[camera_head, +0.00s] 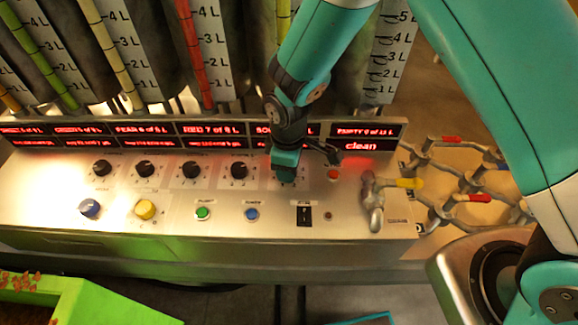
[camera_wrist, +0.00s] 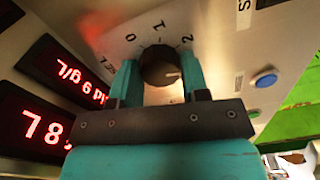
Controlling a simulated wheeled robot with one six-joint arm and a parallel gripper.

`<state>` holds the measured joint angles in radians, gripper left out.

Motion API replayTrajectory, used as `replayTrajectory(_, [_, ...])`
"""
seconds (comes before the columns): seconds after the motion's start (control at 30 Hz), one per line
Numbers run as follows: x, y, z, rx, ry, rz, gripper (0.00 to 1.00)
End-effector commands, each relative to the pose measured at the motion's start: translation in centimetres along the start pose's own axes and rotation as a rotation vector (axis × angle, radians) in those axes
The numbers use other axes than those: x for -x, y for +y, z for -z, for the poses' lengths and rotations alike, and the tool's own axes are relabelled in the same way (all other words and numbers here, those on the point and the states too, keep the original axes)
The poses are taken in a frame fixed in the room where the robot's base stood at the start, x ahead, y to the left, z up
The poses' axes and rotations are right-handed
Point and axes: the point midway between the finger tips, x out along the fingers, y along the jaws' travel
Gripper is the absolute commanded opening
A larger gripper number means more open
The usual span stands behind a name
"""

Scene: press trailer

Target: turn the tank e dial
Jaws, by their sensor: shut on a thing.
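The tank e dial appears to be the black knob (camera_wrist: 160,66) at the right end of the dial row, its label not readable. It carries a small white mark and is ringed by the figures 0, 1 and 2 on the metal panel. My gripper (camera_wrist: 164,80) has a teal finger on each side of this knob and is shut on it. In the head view my gripper (camera_head: 287,165) comes down onto the panel (camera_head: 330,225) and hides most of the knob.
Several other black dials, such as this one (camera_head: 192,171), stand to the left. A blue knob (camera_head: 90,208), yellow knob (camera_head: 145,209), green button (camera_head: 203,213) and blue button (camera_head: 251,214) sit in front. A tap (camera_head: 374,200) stands right. Red displays (camera_head: 361,146) line the panel's back.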

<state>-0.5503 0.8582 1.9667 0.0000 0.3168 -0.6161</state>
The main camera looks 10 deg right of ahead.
Motion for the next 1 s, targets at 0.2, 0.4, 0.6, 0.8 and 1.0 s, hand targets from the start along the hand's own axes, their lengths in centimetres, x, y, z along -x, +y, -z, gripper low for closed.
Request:
replayTrajectory(0.2, [-0.03,-0.01,0.01,0.202,0.0,0.0,0.18])
replayTrajectory(0.4, [0.0,-0.01,0.01,0.367,0.0,0.0,0.18])
replayTrajectory(0.6, [0.03,0.0,0.03,0.492,0.001,0.0,0.18])
replayTrajectory(0.8, [0.06,0.01,0.04,0.568,0.001,-0.001,0.18])
replayTrajectory(1.0, [0.08,0.01,0.04,0.6,0.001,-0.001,0.18])
